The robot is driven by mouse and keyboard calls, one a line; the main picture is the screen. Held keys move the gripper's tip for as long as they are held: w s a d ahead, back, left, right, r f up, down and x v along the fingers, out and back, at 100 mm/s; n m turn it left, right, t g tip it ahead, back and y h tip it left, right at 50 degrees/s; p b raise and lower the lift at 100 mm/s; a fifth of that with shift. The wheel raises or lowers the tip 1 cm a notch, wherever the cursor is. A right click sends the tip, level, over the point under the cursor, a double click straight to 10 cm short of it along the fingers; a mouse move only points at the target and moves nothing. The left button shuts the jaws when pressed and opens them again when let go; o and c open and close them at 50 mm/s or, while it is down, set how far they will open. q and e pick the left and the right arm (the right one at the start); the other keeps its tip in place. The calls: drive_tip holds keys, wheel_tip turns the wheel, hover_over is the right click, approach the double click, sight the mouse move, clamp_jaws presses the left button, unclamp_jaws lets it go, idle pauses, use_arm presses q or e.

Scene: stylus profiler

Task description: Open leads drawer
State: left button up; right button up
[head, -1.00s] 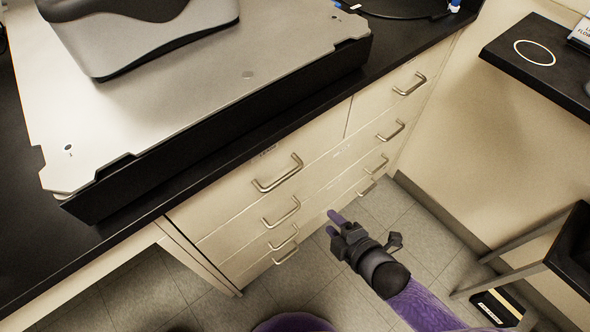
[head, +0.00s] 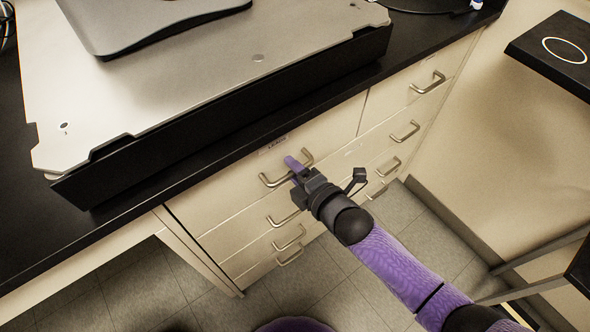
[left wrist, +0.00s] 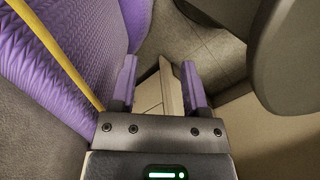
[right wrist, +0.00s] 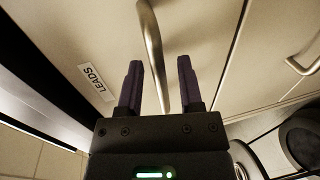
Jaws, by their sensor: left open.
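The leads drawer (head: 240,193) is the top drawer of the left column under the bench, and its front looks flush and closed. Its label (right wrist: 97,82) reads "LEADS" in the right wrist view. Its metal bar handle (head: 272,181) also shows in the right wrist view (right wrist: 151,45). My right gripper (head: 292,165) is at this handle. Its fingers (right wrist: 158,78) are apart, with the bar between them; no finger visibly presses on it. My left gripper (left wrist: 156,85) is open and empty, beside my purple body, away from the drawers.
More drawers with bar handles lie below and to the right, such as the top right one (head: 428,82). The black benchtop (head: 180,165) overhangs the drawers and carries a grey instrument base (head: 200,75). A black shelf (head: 560,50) stands at right. The floor (head: 130,290) in front is clear.

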clamp_jaws()
idle(1.3)
